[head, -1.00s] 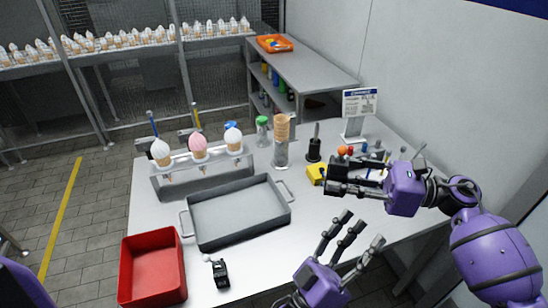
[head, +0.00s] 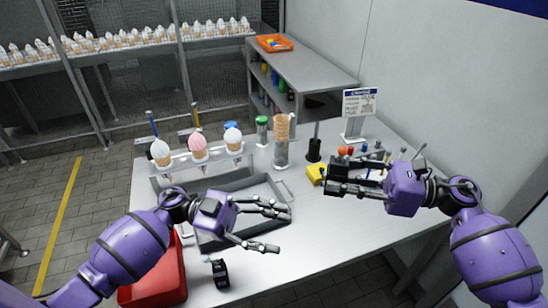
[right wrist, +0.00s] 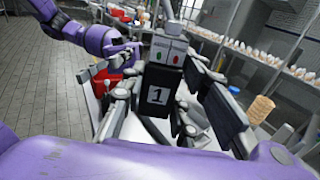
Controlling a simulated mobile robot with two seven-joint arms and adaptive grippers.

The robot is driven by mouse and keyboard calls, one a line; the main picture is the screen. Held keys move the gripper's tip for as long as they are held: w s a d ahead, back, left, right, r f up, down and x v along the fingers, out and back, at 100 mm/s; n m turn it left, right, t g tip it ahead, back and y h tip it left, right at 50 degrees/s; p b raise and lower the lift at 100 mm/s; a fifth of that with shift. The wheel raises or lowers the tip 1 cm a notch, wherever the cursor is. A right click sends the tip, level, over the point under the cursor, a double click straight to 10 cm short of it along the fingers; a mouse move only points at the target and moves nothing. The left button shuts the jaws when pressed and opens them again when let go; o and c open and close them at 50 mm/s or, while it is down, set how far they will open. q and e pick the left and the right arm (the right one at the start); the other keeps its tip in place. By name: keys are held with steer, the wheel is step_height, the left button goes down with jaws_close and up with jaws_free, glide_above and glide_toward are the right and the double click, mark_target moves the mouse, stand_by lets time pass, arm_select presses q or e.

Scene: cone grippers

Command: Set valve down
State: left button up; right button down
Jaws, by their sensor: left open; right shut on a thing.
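My right gripper (head: 331,181) is shut on a dark thing, most likely the valve, above the right part of the table. The fingers hide most of it in the head view. In the right wrist view a black block (right wrist: 158,97) marked "1" shows between the fingers, with red and green marks above it; I take it to be the held valve. My left gripper (head: 281,227) is open and empty, in front of and over the grey tray (head: 268,184). A small black object (head: 220,272) lies on the table's front left.
A red bin (head: 155,280) stands at the front left, partly behind my left arm. A rack (head: 190,168) holds several ice-cream cones. Stacked cones (head: 281,126), a yellow thing (head: 315,175) and a sign (head: 359,103) stand further back. The table's front middle (head: 330,232) looks clear.

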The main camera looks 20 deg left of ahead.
mark_target(329, 168)
arm_select(q)
steer(key=w+a+r+n+t, duration=0.15)
steer(key=w+r+n, duration=0.25)
steer(key=w+r, duration=0.6)
steer(key=shift+y, duration=0.4)
steer(key=d, duration=1.1)
steer(key=shift+w+d, duration=0.1)
steer(key=shift+w, duration=0.05)
steer(key=shift+f, duration=0.1)
jaws_close()
arm_select(e)
steer(key=c, duration=1.3)
jaws_free()
